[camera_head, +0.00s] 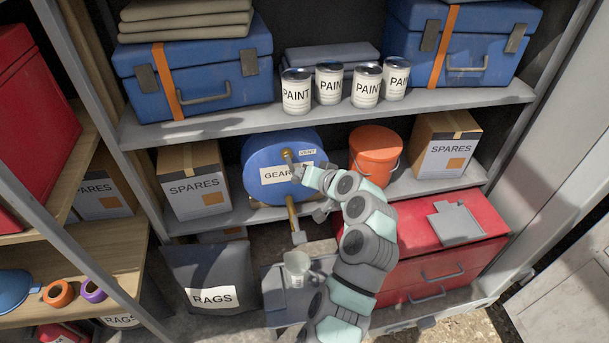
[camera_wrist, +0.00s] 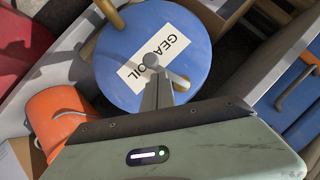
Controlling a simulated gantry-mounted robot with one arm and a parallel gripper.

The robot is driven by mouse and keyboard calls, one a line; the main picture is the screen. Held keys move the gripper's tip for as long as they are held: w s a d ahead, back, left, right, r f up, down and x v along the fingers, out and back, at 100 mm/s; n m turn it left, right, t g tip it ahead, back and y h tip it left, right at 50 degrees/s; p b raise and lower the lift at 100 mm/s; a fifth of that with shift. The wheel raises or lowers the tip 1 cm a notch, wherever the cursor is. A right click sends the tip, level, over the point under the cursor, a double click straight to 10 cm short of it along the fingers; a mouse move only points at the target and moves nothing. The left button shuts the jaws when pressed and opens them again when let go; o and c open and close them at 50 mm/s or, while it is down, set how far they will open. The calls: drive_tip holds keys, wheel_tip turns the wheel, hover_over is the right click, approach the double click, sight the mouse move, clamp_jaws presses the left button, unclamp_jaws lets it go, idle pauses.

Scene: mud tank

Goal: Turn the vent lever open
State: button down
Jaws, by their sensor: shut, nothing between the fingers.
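A blue drum (camera_head: 262,188) with a white GEAR OIL label (camera_head: 276,174) lies on its side on the middle shelf, round face outward. Near the top of that face is the vent's brass fitting (camera_head: 287,155), beside a small VENT tag (camera_head: 308,153). In the wrist view, the drum (camera_wrist: 125,75) appears inverted, with the brass vent part (camera_wrist: 180,80) right beside my fingers. My gripper (camera_head: 300,172) is shut and empty, pointing at the drum face. Whether it touches the lever is unclear.
A brass tap (camera_head: 291,212) hangs from the drum's lower face, above a pale cup (camera_head: 297,262). An orange bucket (camera_head: 374,154) stands close right of the drum; a SPARES box (camera_head: 193,178) stands left. Paint cans (camera_head: 329,84) sit on the shelf above.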

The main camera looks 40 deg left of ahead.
drive_tip(key=shift+r, duration=0.1)
drive_tip(key=w+r+v, duration=0.1)
drive_tip(key=r+v, duration=0.1)
drive_tip(key=v, duration=1.1)
drive_tip(key=shift+w+a+b, duration=0.35)
drive_tip(key=shift+b, duration=0.1)
